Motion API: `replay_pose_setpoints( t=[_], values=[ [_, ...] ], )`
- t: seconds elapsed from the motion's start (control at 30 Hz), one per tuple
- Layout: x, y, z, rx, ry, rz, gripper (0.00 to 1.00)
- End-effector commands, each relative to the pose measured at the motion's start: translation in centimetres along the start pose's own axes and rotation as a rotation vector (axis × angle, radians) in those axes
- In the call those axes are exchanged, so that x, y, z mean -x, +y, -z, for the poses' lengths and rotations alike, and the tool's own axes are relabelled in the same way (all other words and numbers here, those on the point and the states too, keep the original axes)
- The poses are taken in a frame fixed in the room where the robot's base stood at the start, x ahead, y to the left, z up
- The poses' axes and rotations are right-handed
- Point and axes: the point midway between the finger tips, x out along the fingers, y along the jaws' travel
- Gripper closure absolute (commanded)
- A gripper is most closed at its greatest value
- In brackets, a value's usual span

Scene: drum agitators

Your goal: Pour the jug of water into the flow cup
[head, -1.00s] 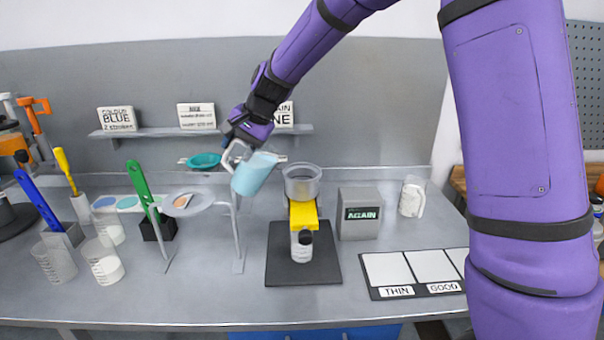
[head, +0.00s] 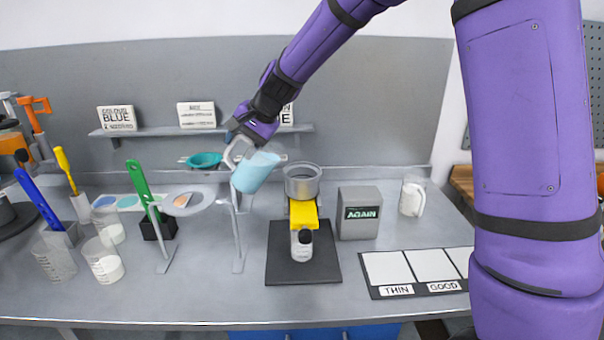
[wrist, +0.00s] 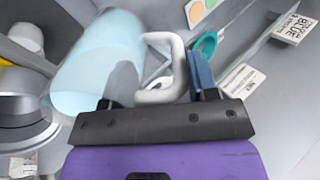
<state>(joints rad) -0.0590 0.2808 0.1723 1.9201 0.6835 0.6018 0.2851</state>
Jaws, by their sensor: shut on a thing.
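The light-blue jug of water (head: 254,172) hangs tilted in the air, left of the flow cup. My gripper (head: 232,150) is shut on the jug's white handle; the handle (wrist: 168,62) and jug body (wrist: 100,62) also show in the wrist view. The flow cup (head: 302,183) is a grey metal cup on a yellow-fronted stand over a dark base plate. It also shows at the left edge of the wrist view (wrist: 20,105). The jug's lower end is beside the cup, not over it. No falling water shows.
A grey box labelled AGAIN (head: 359,213) stands right of the stand. A white jug (head: 412,197) is behind it, and a THIN/GOOD board (head: 415,270) lies at right. A ring stand (head: 188,201), green-handled tool (head: 138,181) and beakers (head: 103,261) stand left.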

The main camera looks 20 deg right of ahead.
Motion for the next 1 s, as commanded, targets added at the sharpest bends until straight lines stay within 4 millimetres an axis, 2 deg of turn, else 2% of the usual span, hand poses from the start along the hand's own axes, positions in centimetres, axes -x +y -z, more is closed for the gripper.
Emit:
replay_pose_setpoints(
  t=[1.0],
  values=[
    [1.2, 0.2, 0.0, -0.001, 0.001, 0.083, 0.93]
  ],
)
